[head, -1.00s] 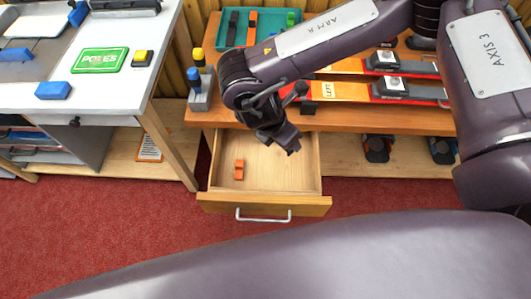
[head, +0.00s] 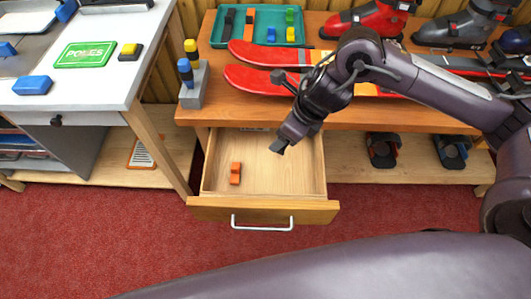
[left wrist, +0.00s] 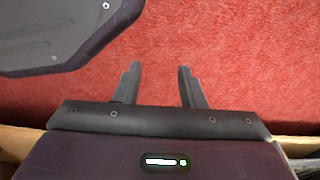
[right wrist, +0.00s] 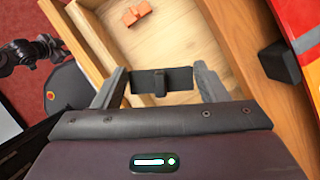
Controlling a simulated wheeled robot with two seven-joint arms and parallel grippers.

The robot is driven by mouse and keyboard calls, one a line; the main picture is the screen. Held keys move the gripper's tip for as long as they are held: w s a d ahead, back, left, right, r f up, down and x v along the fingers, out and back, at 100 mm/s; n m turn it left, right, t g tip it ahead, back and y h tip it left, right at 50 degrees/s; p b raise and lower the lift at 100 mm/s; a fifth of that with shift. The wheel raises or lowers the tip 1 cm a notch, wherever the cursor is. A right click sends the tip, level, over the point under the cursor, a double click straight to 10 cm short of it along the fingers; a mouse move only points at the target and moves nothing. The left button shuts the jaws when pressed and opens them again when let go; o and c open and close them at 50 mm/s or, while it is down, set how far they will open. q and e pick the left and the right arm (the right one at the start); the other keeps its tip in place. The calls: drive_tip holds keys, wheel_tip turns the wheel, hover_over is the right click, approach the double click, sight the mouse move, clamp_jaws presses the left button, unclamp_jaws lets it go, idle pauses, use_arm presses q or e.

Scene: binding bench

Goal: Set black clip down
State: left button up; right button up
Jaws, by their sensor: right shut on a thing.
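The black clip (right wrist: 162,82) is held crosswise between the fingertips of my right gripper (right wrist: 160,88) in the right wrist view. In the head view my right gripper (head: 281,144) points down over the right half of the open drawer (head: 313,208); the clip is barely distinguishable from the fingers there. An orange clip (head: 235,173) lies on the drawer floor to the left; it also shows in the right wrist view (right wrist: 139,20). My left gripper (left wrist: 159,76) is open and empty above red carpet in the left wrist view.
A teal tray (head: 273,27) with several coloured clips sits on the bench top. Red skis (head: 262,82) lie in front of it. The drawer's middle is bare.

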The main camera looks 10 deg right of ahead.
drive_tip(key=n, duration=0.1)
drive_tip(key=f+n+g+b, duration=0.1)
drive_tip(key=n, duration=0.1)
drive_tip(key=w+d+n+y+b, duration=0.1)
drive_tip(key=n, duration=0.1)
drive_tip(key=shift+d+f+g, duration=0.1)
drive_tip(key=shift+f+g, duration=0.1)
drive_tip(key=shift+g, duration=0.2)
drive_tip(key=shift+f, duration=0.3)
drive_tip(key=b, duration=0.4)
hover_over(278, 176)
drive_tip(key=d, duration=0.2)
wheel_tip(278, 176, down, 9)
drive_tip(key=shift+n, duration=0.3)
drive_tip(key=f, duration=0.5)
drive_tip(key=shift+s+a, duration=0.15)
drive_tip(key=shift+s, duration=0.15)
use_arm(q)
drive_tip(key=w+d+r, duration=0.3)
drive_tip(key=w+r, duration=0.3)
drive_tip(key=r, duration=0.2)
drive_tip(key=shift+w+d+r, duration=0.2)
drive_tip(key=shift+w+r, duration=0.05)
use_arm(e)
drive_tip(key=shift+f, duration=2.65)
use_arm(q)
drive_tip(key=shift+b, duration=0.3)
